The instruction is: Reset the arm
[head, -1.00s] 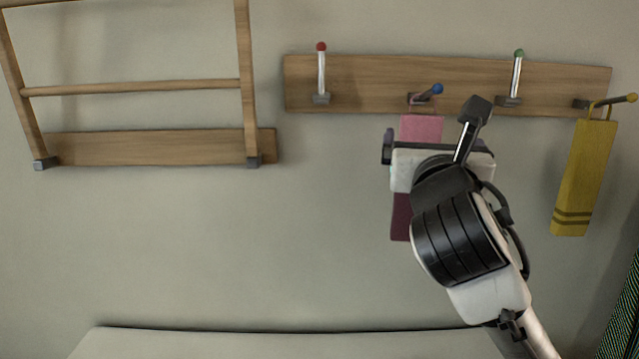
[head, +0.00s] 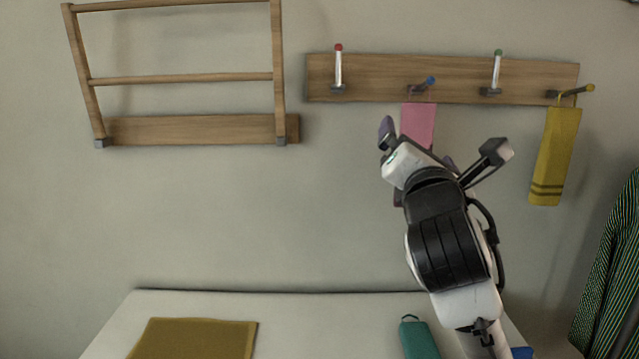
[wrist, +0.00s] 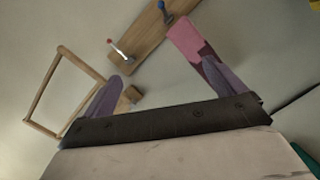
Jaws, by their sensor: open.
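My arm rises from the lower right of the head view. My gripper (head: 418,144) is in front of the wall below the hook board, with its two purple-grey fingers spread apart. The gripper also shows in the wrist view (wrist: 162,90), with nothing between its fingers. A pink cloth (head: 418,122) hangs from the blue-tipped hook (head: 429,82) behind the gripper. Its lower part is mostly hidden by the gripper in the head view. In the wrist view the pink cloth (wrist: 187,38) lies beyond the right finger. I cannot tell the gap between them.
The wooden hook board (head: 380,78) carries several hooks, with a yellow striped cloth (head: 555,155) at its right end. A wooden rack (head: 180,77) is at the upper left. A pale surface (head: 310,325) below bears an olive cloth (head: 195,338) and a green item (head: 418,340).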

